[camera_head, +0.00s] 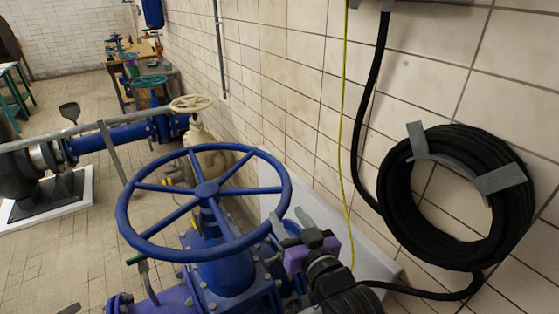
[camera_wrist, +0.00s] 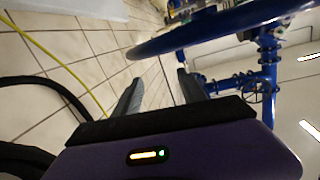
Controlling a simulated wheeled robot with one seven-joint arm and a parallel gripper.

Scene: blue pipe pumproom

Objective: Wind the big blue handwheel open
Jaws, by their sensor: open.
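The big blue handwheel (camera_head: 207,189) sits atop a blue valve body (camera_head: 225,270) in the head view, its rim and spokes tilted towards the camera. My gripper (camera_head: 287,218), with a purple body and grey fingers, is beside the right front part of the rim. In the wrist view the blue rim (camera_wrist: 205,33) crosses the upper right, just beyond the fingertips. My gripper (camera_wrist: 160,76) is open there, with nothing between its fingers. The right finger looks close to the rim; I cannot tell if they touch.
A black hose coil (camera_head: 455,200) hangs on the tiled wall at the right, with a yellow cable (camera_head: 345,120) beside it. A cream handwheel (camera_head: 191,103) and blue pipe (camera_head: 110,138) stand behind. A workbench (camera_head: 125,75) is farther back. Open floor lies at the left.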

